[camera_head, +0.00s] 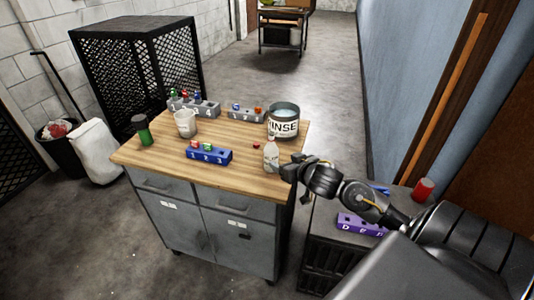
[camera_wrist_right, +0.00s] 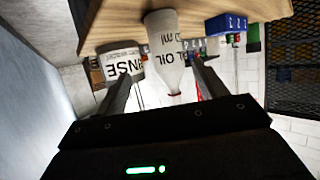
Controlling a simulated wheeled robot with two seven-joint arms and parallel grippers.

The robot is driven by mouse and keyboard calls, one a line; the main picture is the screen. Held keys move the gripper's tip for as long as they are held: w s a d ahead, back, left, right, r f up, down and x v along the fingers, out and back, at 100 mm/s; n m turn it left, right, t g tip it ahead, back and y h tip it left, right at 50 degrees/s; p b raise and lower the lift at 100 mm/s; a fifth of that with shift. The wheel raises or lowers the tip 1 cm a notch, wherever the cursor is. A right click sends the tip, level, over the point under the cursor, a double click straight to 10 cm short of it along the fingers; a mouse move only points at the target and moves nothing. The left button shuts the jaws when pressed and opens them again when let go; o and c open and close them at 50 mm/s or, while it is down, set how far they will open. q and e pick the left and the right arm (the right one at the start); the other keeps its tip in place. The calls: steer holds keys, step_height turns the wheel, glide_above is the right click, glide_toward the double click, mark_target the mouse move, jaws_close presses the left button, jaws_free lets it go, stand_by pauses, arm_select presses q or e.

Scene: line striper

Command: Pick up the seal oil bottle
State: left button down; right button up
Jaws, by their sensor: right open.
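The seal oil bottle (camera_head: 271,157) is white with a reddish tip and stands upright near the right front edge of the wooden bench top (camera_head: 240,182). In the right wrist view, which is upside down, the bottle (camera_wrist_right: 166,45) shows its "OIL" lettering and appears between the two fingers. My right gripper (camera_head: 289,168) is open and empty, just right of the bottle at the bench edge. I cannot tell whether a finger touches the bottle. My left gripper is not in view.
A RINSE tub (camera_head: 284,126) stands just behind the bottle. A blue numbered block (camera_head: 208,156), a white cup (camera_head: 185,123), a green bottle (camera_head: 142,130) and grey holders (camera_head: 195,108) are also on the bench. A lower cart with a purple block (camera_head: 360,225) is at right.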

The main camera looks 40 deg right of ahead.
mark_target(276, 157)
steer(key=shift+x, duration=1.05)
steer(key=x, duration=0.2)
steer(key=shift+w+a, duration=0.25)
steer(key=shift+w, duration=0.2)
steer(key=shift+w+f, duration=0.2)
steer(key=shift+w, duration=0.05)
steer(key=shift+d, duration=0.1)
steer(key=shift+w+f, duration=0.1)
steer(key=shift+w, duration=0.2)
steer(key=x, duration=0.4)
steer(key=shift+w+a+f, duration=0.1)
steer(key=shift+w+a, duration=0.1)
steer(key=shift+w, duration=0.05)
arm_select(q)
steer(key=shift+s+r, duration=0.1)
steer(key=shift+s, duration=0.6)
arm_select(e)
steer(key=c, duration=1.2)
